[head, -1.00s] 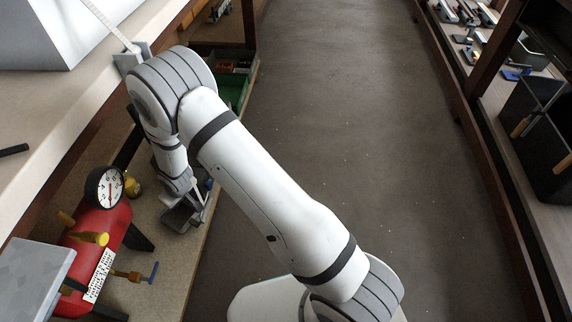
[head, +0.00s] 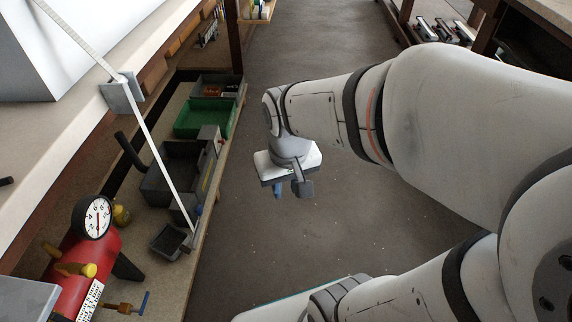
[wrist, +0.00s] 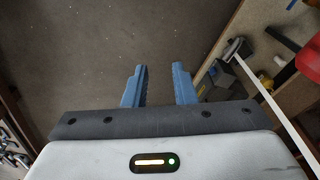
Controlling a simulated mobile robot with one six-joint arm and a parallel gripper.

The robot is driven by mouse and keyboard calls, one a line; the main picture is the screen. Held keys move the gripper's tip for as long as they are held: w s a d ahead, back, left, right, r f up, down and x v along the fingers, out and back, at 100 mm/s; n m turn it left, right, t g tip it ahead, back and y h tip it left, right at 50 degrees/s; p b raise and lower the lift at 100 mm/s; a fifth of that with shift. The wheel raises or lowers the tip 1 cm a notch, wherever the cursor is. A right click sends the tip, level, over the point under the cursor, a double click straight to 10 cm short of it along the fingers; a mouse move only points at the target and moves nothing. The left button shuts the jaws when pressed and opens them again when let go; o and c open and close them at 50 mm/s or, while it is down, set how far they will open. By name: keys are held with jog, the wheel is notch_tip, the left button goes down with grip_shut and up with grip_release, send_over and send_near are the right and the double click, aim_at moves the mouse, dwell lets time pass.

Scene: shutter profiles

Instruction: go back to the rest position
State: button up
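My gripper (head: 289,190) hangs over the open floor of the aisle in the head view, to the right of the shelving. In the wrist view, the two blue fingers of my gripper (wrist: 160,78) stand apart with only grey floor between them, so it is open and empty. A long white profile (head: 158,150) leans from the upper worktop down to the lower shelf, past a grey block (head: 121,94) on the worktop edge. The profile also shows at the right of the wrist view (wrist: 283,115), clear of the fingers.
The lower shelf on the left holds a red tank (head: 72,265) with a gauge (head: 92,217), a small dark tray (head: 170,241), a grey bin (head: 166,180) and a green bin (head: 203,118). More shelving stands at the right. The aisle floor (head: 310,60) between is clear.

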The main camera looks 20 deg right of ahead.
jog(key=shift+s+d+r, duration=0.2)
jog(key=shift+s+d, duration=0.55)
jog(key=shift+s, duration=0.25)
jog(key=shift+w, duration=0.15)
